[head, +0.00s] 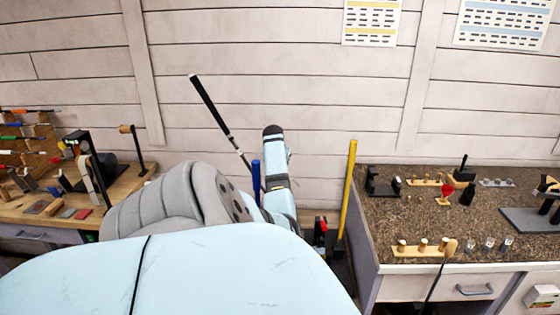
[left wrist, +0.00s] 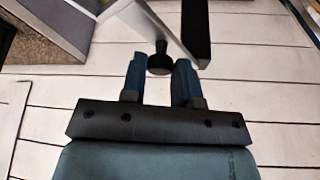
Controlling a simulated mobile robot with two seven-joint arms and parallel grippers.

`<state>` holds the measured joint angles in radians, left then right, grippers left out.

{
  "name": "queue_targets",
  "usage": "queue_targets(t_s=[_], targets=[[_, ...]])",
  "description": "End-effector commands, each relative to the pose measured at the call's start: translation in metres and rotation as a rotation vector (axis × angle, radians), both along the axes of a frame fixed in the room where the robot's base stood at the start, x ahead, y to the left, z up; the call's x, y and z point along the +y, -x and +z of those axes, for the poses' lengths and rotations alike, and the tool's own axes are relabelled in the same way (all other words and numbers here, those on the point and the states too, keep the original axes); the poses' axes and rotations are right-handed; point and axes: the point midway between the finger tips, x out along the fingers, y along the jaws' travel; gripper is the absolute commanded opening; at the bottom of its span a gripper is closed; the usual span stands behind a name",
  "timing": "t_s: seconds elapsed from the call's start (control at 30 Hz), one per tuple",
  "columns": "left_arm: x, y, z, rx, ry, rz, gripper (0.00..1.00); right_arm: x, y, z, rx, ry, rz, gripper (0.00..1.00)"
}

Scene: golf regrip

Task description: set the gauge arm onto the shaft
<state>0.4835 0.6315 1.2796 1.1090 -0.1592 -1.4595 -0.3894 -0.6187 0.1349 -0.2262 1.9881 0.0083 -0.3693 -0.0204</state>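A golf club slants in front of the wall in the head view. Its black grip (head: 209,103) is at the upper left, and its thin shaft (head: 243,155) runs down to the right behind my arm. My left gripper (left wrist: 158,68) shows in the left wrist view with two dark blue fingers set apart. A dark knob-like piece (left wrist: 160,64) with a short stem shows between the fingertips; I cannot tell whether they grip it. I cannot make out the gauge arm for certain. My left gripper's fingers are not clear in the head view, and my right gripper is out of view.
A wooden bench (head: 133,184) with tools stands at the left. A speckled counter (head: 420,222) with small parts stands at the right. A yellow upright rod (head: 348,190) stands beside the counter. A black bar (left wrist: 196,30) shows near the fingers in the left wrist view.

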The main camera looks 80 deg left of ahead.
Motion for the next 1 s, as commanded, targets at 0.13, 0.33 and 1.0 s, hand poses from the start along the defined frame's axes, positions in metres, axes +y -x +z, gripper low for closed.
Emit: queue_targets(t_s=[0.13,0.33,1.0], targets=[[0.000,0.000,0.000,0.000,-0.001,0.000,0.52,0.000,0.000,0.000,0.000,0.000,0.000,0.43],[0.000,0.000,0.000,0.000,0.000,0.000,0.52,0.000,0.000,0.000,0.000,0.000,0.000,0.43],[-0.036,0.024,0.105,-0.001,-0.003,0.001,0.52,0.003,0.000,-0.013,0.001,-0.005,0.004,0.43]])
